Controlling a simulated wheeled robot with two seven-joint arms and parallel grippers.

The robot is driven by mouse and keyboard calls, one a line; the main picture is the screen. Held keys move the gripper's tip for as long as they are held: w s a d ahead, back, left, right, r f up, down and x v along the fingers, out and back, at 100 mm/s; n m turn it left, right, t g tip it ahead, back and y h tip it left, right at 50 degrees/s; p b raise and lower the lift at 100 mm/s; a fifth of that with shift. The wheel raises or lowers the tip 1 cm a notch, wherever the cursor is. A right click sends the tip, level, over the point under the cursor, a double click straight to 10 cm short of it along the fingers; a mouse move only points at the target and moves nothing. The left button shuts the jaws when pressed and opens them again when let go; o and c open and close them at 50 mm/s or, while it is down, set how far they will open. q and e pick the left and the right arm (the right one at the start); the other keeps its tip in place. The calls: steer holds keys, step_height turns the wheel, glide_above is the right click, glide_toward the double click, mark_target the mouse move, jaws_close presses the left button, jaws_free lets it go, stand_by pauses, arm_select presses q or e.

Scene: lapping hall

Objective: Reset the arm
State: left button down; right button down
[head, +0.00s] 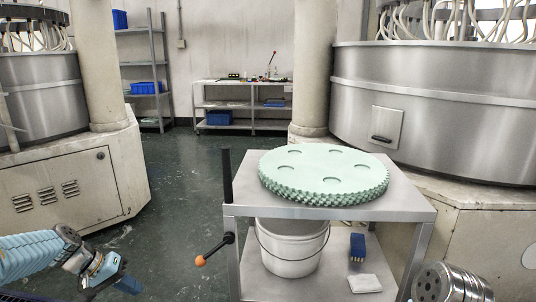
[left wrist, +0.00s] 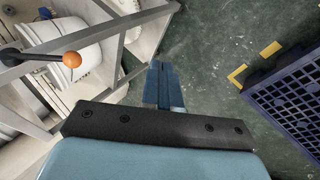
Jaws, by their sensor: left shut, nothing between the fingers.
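My left arm comes in from the lower left in the head view. Its left gripper (head: 128,284) hangs low over the floor, to the left of the cart, touching nothing. In the left wrist view the left gripper (left wrist: 161,68) shows its blue fingers together, with nothing between them and green floor beyond. My right gripper does not show; a metallic part at the lower right of the head view may belong to my right arm.
A metal cart (head: 300,211) carries green toothed discs (head: 325,172). Its lower shelf holds a white bucket (head: 292,250), a blue brush (head: 357,248) and a white cloth (head: 365,283). An orange-tipped lever (head: 201,261) juts left. A dark blue pallet (left wrist: 288,98) lies on the floor.

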arm_select(q)
steer(key=s+d+f+g+y, duration=0.1)
steer(key=s+d+f, duration=0.2)
steer(key=d+f, duration=0.6)
steer(key=s+d+f+g+y, duration=0.1)
steer(key=s+d+f, duration=0.25)
steer(key=f, duration=0.85)
steer(key=s+d+f, duration=0.4)
steer(key=s+d, duration=0.2)
steer(key=s, duration=0.2)
steer(key=s+d+f, duration=0.5)
steer(key=s, duration=0.3)
steer(key=shift+d+f+m+g, duration=0.25)
steer(key=shift+d+m+g, duration=0.05)
steer(key=shift+d, duration=0.1)
